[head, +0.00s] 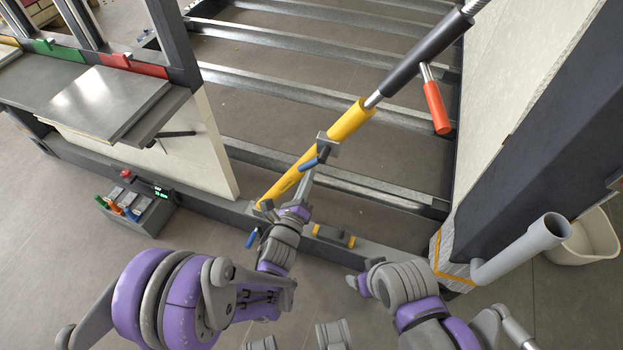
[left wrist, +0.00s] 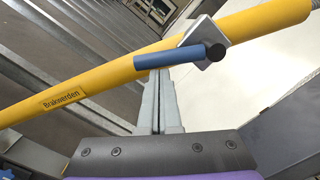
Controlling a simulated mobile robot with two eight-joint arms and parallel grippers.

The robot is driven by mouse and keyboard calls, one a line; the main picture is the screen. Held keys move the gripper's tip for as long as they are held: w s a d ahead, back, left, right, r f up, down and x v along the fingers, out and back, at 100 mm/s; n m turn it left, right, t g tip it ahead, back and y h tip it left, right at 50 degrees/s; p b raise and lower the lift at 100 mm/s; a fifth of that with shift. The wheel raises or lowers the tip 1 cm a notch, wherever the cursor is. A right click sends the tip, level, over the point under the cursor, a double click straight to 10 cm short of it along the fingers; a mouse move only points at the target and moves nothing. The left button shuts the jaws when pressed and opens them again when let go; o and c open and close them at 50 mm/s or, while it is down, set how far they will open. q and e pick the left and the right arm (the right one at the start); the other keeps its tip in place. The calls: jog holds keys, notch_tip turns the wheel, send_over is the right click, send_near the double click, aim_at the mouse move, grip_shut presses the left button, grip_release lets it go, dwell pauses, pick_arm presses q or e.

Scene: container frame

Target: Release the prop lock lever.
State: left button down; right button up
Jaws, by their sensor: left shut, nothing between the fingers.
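The yellow prop tube (head: 345,122) runs slanting up to the right in the head view and crosses the left wrist view (left wrist: 100,80). A grey collar (head: 327,145) sits around it and carries a short blue lever (head: 309,164). In the left wrist view the blue lever (left wrist: 168,58) lies nearly along the tube, beside the collar (left wrist: 205,42). My left gripper (head: 306,184) is shut and empty, its fingers (left wrist: 158,100) pointing at the lever from below. Whether the tips touch it I cannot tell.
A red handle (head: 436,107) sticks out from the prop's dark upper part. Steel cross beams (head: 300,91) lie behind. A dark post with a grey pipe (head: 525,246) stands at right. A box with coloured levers (head: 137,214) sits at left. The floor at lower left is open.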

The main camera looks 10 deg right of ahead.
pick_arm(q)
jog(key=m, duration=0.1)
jog(key=a+r+m+p, duration=0.1)
jog(key=w+m, duration=0.1)
jog(key=m, duration=0.1)
jog(key=shift+w+a+r+p, duration=0.1)
jog(key=shift+a+r+p, duration=0.15)
jog(key=shift+a+p, duration=0.1)
jog(key=shift+w+a+r+m+h+p, duration=0.1)
jog(key=shift+w+a+r+m+p, duration=0.15)
jog(key=shift+r+m+p, duration=0.55)
jog(key=shift+w+a+r+m+h+p, duration=0.15)
jog(key=shift+a+r+m+p, duration=0.3)
jog(key=shift+r+m, duration=0.5)
jog(key=shift+w+a+r+m+h+p, duration=0.1)
jog(key=shift+w+a+r+m+p, duration=0.15)
jog(key=shift+r+m+p, duration=0.55)
pick_arm(e)
notch_tip(320, 180, up, 7)
jog(key=shift+s, duration=0.35)
